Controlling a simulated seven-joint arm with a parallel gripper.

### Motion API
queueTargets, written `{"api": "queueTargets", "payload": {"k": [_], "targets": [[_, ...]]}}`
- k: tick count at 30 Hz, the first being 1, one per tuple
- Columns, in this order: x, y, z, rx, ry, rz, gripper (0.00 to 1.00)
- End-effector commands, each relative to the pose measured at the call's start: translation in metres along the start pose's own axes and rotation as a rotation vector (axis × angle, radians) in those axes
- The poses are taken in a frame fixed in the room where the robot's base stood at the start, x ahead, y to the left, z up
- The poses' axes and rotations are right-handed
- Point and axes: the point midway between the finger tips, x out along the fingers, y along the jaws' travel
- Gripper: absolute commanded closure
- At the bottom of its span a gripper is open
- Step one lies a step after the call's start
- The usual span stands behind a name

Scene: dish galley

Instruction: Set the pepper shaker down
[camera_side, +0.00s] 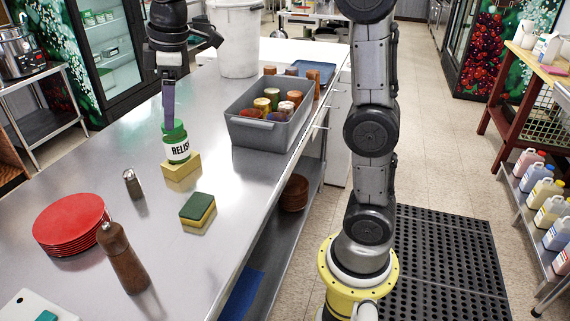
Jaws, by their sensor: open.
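A small shaker with a metal top and brownish body, which looks like the pepper shaker (132,183), stands upright on the steel counter (90,165), left of the relish jar. My gripper (168,122) points down at the green-capped relish jar (176,145), with its fingers at or just above the cap. The fingers are seen nearly edge-on, so the gap between them is hidden; the gripper is open. I cannot tell whether they touch the jar. The jar stands on a yellow block (181,168). The shaker is apart from my gripper.
A green-and-yellow sponge (198,210), stacked red plates (70,225) and a tall wooden mill (123,260) stand nearer. A grey bin (268,135) of jars is at right, with a white bucket (238,40) behind. Bare counter surrounds the shaker.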

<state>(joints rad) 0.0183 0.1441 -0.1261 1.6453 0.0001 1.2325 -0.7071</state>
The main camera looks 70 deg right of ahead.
Motion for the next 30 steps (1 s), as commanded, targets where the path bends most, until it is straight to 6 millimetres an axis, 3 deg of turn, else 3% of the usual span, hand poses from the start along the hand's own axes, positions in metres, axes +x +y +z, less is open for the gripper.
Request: {"api": "queueTargets", "payload": {"k": [3, 7, 12, 18, 24, 30], "targets": [[-0.016, -0.033, 0.037, 0.126, 0.04, 0.029, 0.2], [-0.022, -0.068, 0.076, 0.265, 0.086, 0.053, 0.2], [-0.013, -0.112, 0.127, 0.446, 0.149, 0.073, 0.2], [0.009, -0.151, 0.172, 0.613, 0.212, 0.081, 0.2], [0.021, -0.166, 0.19, 0.683, 0.238, 0.081, 0.2], [0.023, -0.167, 0.191, 0.689, 0.238, 0.08, 0.2]]}}
